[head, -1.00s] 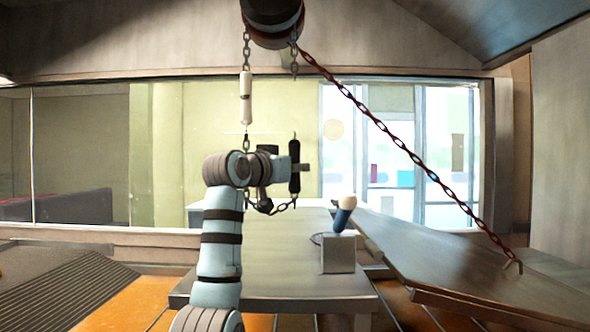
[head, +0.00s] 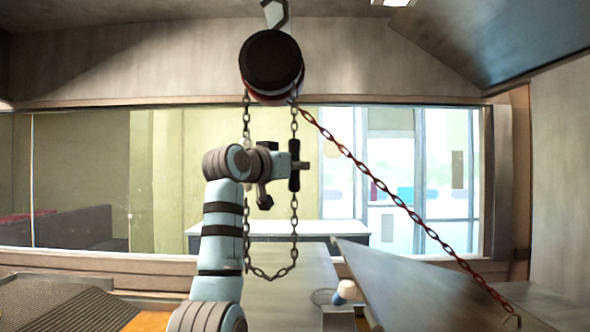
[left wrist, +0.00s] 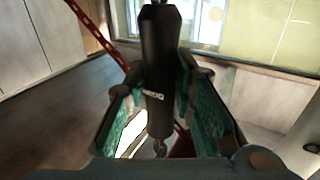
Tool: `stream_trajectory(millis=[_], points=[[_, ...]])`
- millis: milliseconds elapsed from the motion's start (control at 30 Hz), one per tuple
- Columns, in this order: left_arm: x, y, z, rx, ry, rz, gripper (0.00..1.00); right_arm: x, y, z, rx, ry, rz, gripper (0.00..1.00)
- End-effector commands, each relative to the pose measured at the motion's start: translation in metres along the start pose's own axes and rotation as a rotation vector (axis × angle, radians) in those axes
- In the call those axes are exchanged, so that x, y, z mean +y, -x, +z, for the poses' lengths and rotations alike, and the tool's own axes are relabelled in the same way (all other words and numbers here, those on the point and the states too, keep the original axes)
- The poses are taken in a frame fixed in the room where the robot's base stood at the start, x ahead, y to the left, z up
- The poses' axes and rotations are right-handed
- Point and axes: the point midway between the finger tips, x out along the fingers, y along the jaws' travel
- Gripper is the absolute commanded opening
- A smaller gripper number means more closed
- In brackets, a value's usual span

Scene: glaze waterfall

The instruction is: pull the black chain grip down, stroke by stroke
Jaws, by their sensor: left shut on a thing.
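The black chain grip (head: 294,183) hangs on a chain below the round dark drum (head: 272,62) of the hoist, in the middle of the head view. My left gripper (head: 299,164) is shut on it. In the left wrist view the black grip (left wrist: 160,75) stands between the green finger pads, with chain above and below it. A second chain (head: 247,228) hangs from the drum's left side, partly behind my left arm, and joins the first in a low loop. A white grip on that chain is mostly hidden. My right gripper is not in view.
A red chain (head: 400,205) slants from the drum down to a tilted board (head: 430,285) at right. A white-topped knob (head: 347,289) stands low beside the board. A window wall lies behind.

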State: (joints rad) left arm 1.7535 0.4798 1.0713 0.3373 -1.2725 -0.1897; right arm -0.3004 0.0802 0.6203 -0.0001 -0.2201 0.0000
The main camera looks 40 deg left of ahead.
Motion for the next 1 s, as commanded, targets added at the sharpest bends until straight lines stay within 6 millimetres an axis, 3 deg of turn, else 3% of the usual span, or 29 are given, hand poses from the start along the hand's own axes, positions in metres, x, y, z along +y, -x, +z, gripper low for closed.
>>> stream_trajectory(millis=[100,367,467,633,833,867,1000], points=[[0.0,0.0,0.019,-0.002,0.0,0.0,0.0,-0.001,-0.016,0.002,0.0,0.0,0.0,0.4],[0.0,0.0,0.045,-0.007,0.0,0.0,0.0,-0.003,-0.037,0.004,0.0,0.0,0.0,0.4],[0.0,-0.001,0.034,-0.008,0.001,0.0,0.0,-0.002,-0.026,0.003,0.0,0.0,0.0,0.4],[0.0,0.0,-0.001,-0.007,0.001,0.001,0.0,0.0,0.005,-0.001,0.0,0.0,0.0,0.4],[0.0,0.0,-0.001,-0.005,0.0,0.0,0.0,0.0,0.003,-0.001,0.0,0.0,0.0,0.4],[0.0,0.0,-0.001,-0.004,0.0,0.0,0.25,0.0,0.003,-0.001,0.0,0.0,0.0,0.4],[0.0,0.0,0.0,-0.004,0.0,0.0,0.47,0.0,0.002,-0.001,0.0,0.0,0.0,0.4]])
